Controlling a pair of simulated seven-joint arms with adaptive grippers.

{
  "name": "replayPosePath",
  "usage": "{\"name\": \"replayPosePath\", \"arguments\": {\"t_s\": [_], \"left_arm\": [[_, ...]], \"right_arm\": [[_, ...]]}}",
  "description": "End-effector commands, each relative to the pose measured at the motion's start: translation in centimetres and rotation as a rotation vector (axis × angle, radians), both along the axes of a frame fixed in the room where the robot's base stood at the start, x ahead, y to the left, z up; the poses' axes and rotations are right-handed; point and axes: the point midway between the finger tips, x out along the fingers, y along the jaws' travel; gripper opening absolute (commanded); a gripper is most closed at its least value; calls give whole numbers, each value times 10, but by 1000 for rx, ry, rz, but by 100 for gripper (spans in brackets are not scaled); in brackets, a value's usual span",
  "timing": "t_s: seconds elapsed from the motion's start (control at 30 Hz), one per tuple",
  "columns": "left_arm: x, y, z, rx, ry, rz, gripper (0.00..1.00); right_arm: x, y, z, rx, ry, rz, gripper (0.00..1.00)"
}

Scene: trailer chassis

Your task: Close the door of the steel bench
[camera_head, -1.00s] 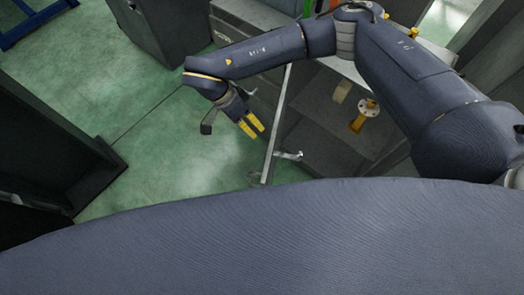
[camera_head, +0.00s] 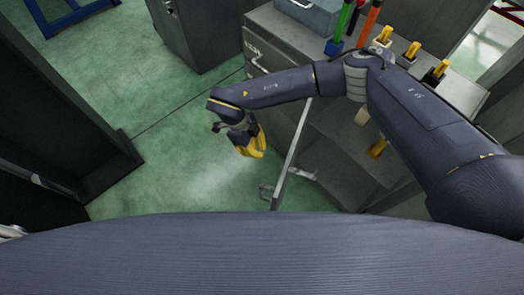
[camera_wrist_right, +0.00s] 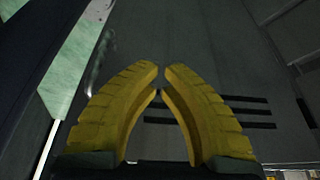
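The grey steel bench (camera_head: 268,38) stands at the upper right in the head view. Its door (camera_head: 296,142) is swung open, seen nearly edge-on, with a metal handle (camera_head: 268,191) near its lower end. The open compartment (camera_head: 335,165) shows to the right of the door. My right gripper (camera_head: 256,152) is left of the door, apart from it in the head view. Its yellow fingers (camera_wrist_right: 161,70) nearly meet at the tips, with nothing between them. A dark grey panel with slots (camera_wrist_right: 208,113) lies beyond them in the wrist view. My left gripper is out of view.
A grey-blue box (camera_head: 308,14), coloured-handled tools (camera_head: 368,22) and several yellow-topped parts (camera_head: 411,50) are on the bench top. A dark cabinet (camera_head: 45,110) stands at left, another (camera_head: 195,35) at the back. Green floor (camera_head: 165,150) lies free between them.

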Motion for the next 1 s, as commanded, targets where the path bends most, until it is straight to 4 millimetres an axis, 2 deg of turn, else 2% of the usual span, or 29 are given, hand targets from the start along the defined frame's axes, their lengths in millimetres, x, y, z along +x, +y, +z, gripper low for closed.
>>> {"name": "replayPosePath", "arguments": {"t_s": [0.2, 0.47, 0.7, 1.0], "left_arm": [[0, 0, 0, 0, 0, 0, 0], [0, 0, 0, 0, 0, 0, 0], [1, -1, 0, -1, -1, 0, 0], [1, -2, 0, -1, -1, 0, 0]], "right_arm": [[-7, -15, -38, -1, 5, -3, 0], [-12, -30, -77, -1, 3, -2, 0], [-20, -55, -74, -1, 0, 0, 0], [-24, -66, -74, -1, 0, 0, 0]]}}
